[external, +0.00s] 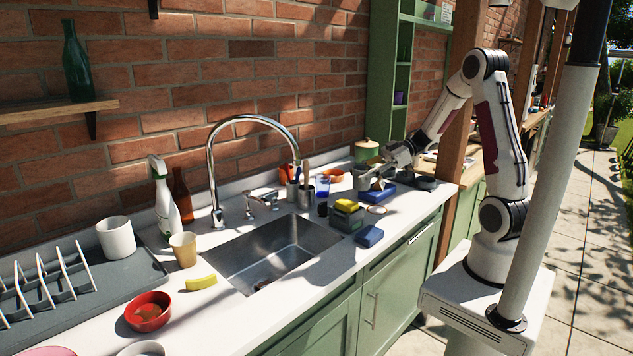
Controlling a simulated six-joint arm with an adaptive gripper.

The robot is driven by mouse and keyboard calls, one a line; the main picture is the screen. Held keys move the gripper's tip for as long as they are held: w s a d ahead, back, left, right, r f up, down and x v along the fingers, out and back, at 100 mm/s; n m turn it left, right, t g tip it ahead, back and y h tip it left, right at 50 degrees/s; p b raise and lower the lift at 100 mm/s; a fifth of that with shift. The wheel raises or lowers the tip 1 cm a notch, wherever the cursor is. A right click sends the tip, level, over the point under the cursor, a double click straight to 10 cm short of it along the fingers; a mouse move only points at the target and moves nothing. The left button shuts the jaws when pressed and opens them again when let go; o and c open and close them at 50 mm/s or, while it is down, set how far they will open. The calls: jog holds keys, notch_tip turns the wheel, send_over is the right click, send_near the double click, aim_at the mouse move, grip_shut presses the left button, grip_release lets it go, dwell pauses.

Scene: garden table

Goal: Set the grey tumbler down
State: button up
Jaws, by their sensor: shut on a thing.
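A small grey tumbler (362,179) shows at the far right part of the white counter, right at the end of my arm. My gripper (377,174) reaches in from the right and is shut on the tumbler. The fingers are small and partly shaded here. The tumbler looks about upright. I cannot tell whether its base touches the counter or hangs just above it.
A grey box with a yellow sponge (347,205) is in front. The steel sink (275,250) and tall faucet (213,160) are farther left.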

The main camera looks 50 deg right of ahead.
jog(key=shift+d, duration=0.1)
jog(key=w+d+m+t+h, duration=0.1)
jog(key=d+m+t+h, duration=0.2)
jog(key=d, duration=1.6)
jog(key=w+d+m+t+h, duration=0.2)
jog(key=d+m+h, duration=0.1)
jog(key=d, duration=1.7)
jog(key=shift+w+d+r+m+t+h, duration=0.25)
jog(key=shift+r+m+t, duration=0.2)
jog(key=shift+m, duration=0.35)
jog(key=shift+a+f, duration=0.1)
jog(key=shift+f, duration=3.05)
jog(key=shift+f, duration=0.1)
jog(key=shift+f, duration=1.8)
jog(key=shift+f, duration=0.15)
